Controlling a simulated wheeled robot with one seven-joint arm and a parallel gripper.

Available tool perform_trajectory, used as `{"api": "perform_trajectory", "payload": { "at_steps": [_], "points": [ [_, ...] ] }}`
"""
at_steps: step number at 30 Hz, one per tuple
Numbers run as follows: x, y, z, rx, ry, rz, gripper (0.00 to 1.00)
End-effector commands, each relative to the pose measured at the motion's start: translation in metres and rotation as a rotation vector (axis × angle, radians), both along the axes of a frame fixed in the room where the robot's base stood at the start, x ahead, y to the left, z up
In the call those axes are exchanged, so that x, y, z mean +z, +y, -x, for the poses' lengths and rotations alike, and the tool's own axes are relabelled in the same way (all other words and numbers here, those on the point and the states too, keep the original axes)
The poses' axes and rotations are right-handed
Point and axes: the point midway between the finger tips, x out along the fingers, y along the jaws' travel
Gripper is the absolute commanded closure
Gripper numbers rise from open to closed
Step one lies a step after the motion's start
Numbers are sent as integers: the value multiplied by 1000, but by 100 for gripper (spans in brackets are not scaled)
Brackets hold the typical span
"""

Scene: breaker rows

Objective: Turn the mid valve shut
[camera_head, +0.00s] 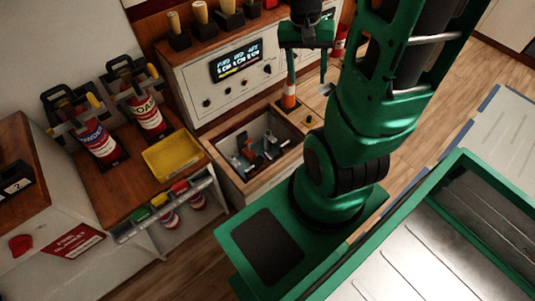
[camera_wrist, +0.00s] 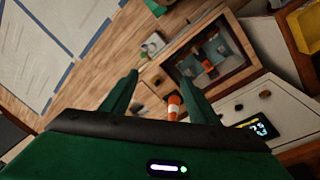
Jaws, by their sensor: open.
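A pale rail on the front of the wooden counter (camera_head: 98,180) carries a green valve handle (camera_head: 141,214), a yellow one (camera_head: 160,200) and a red one (camera_head: 180,187). The yellow handle is the middle of the three. They are too small to tell how far each is turned. My gripper (camera_head: 307,82) is open and empty, far to the right of and above the handles, over the area by the panel. In the wrist view my gripper (camera_wrist: 158,80) also shows spread fingers, and no valve handle is visible there.
An orange-and-white cone (camera_head: 289,97) stands below my gripper; it also shows in the wrist view (camera_wrist: 173,106). An open drawer of tools (camera_head: 232,172), a yellow tray (camera_head: 173,155) and two extinguishers (camera_head: 146,115) lie around. Wooden floor (camera_head: 425,125) is free at right.

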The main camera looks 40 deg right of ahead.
Motion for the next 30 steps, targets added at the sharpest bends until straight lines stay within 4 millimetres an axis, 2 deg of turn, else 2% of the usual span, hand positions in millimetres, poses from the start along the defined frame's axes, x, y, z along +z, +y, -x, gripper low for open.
{"api": "perform_trajectory", "payload": {
  "at_steps": [1, 9, 16, 23, 27, 30],
  "points": [
    [-15, -5, -10, -26, 9, 9, 45],
    [-94, -21, -55, -168, -2, 46, 45],
    [-173, -22, -83, -289, -29, 39, 45],
    [-258, -7, -100, -427, -62, 1, 45],
    [-309, 9, -104, -520, -81, -37, 45],
    [-340, 21, -104, -583, -93, -64, 45]
  ]
}}
